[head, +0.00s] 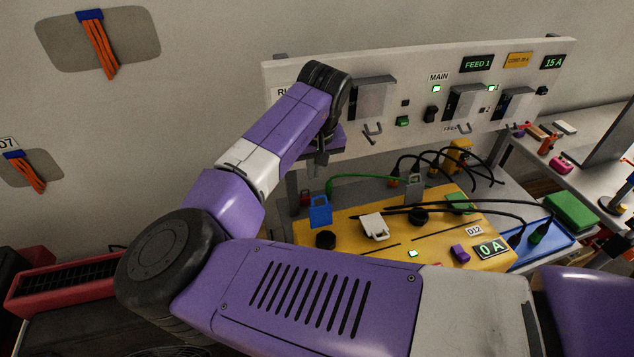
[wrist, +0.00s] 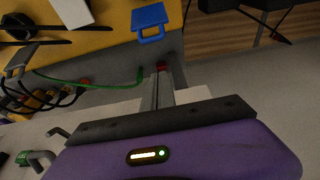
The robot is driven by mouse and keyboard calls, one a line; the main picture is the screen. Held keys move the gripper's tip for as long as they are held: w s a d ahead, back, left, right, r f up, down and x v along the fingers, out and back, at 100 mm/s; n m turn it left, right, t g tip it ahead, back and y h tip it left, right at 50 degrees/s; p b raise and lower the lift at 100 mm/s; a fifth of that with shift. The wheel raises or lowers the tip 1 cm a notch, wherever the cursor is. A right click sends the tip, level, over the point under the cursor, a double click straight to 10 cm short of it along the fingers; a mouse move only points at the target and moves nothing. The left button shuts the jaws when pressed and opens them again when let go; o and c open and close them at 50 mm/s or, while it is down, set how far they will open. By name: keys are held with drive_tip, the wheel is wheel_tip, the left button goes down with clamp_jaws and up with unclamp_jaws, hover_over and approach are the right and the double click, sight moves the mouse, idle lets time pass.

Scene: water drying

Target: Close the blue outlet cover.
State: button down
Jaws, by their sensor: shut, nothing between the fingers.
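The blue outlet cover (head: 319,211) stands raised at the left end of the yellow box (head: 352,248), beside a black round socket (head: 326,241). Its handle loop points up. In the wrist view the blue cover (wrist: 149,16) shows at the top, with its loop toward my gripper. My gripper (head: 318,170) is partly hidden by my own arm in the head view; it is behind and above the cover. In the wrist view my gripper (wrist: 161,72) is shut and empty, its tips apart from the cover.
A white cover (head: 374,226), a grey cover (head: 414,188) and a green cover (head: 458,203) are on the same box. A green cable (head: 355,179) and black cables run behind it. A white switch panel (head: 420,95) stands at the back. A blue tray (head: 545,245) lies right.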

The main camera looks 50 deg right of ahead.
sight(320, 211)
drive_tip(key=shift+s+a+f+p, duration=0.5)
drive_tip(key=shift+s+f, duration=0.1)
drive_tip(key=shift+s, duration=0.1)
drive_tip(key=shift+s+a+f+p, duration=0.45)
drive_tip(key=shift+s+f, duration=0.15)
drive_tip(key=shift+s, duration=0.1)
